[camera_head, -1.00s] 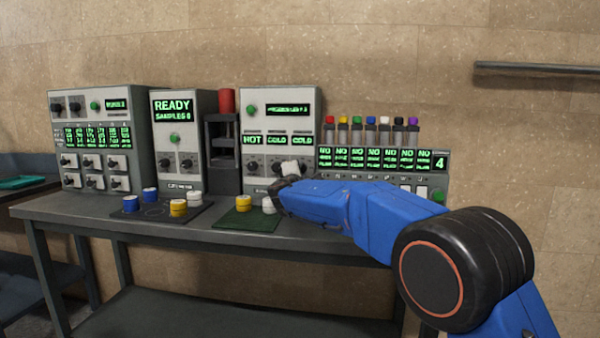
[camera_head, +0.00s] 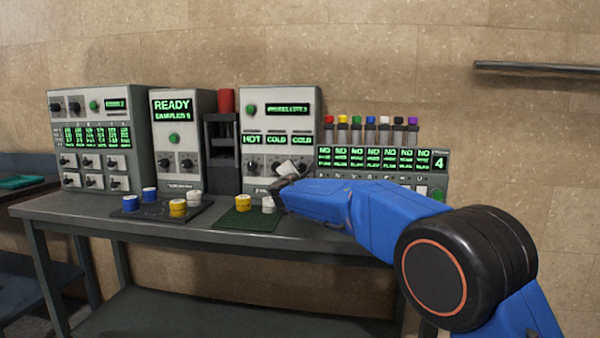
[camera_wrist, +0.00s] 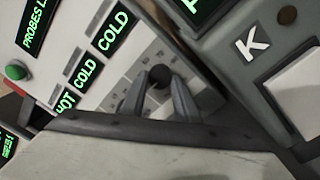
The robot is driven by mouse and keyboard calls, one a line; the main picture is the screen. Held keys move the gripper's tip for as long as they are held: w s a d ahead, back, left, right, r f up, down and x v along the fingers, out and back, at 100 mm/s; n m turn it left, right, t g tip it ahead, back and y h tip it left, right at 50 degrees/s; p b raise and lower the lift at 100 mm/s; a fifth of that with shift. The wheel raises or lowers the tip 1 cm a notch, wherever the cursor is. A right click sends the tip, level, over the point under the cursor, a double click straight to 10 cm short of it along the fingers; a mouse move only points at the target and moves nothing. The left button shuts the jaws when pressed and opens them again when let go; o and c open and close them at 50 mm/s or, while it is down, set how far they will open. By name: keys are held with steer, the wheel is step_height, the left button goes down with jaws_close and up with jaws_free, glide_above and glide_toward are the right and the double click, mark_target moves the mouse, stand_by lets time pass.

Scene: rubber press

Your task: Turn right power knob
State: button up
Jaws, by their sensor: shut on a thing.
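The grey machine (camera_head: 312,102) with HOT, COLD and COLD displays stands in the middle of the bench. Its right-hand dark knob (camera_wrist: 158,76) shows in the wrist view, near the rightmost COLD display (camera_wrist: 114,31). My gripper (camera_wrist: 160,92) has one finger on each side of this knob and is shut on it. In the head view, my gripper (camera_head: 290,173) is at the machine's lower right and hides the right knob. A left knob (camera_head: 253,169) stays visible beside it.
A rack unit with a "4" display (camera_head: 439,162) and capped tubes stands close on the right. A black press with a red top (camera_head: 226,100) stands left of the machine.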

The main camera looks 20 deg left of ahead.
steer(key=shift+f, duration=0.1)
steer(key=o, duration=1)
steer(key=shift+o, duration=0.2)
steer(key=shift+s, duration=0.1)
steer(key=v, duration=1.7)
steer(key=shift+s+f, duration=0.1)
steer(key=shift+s, duration=0.05)
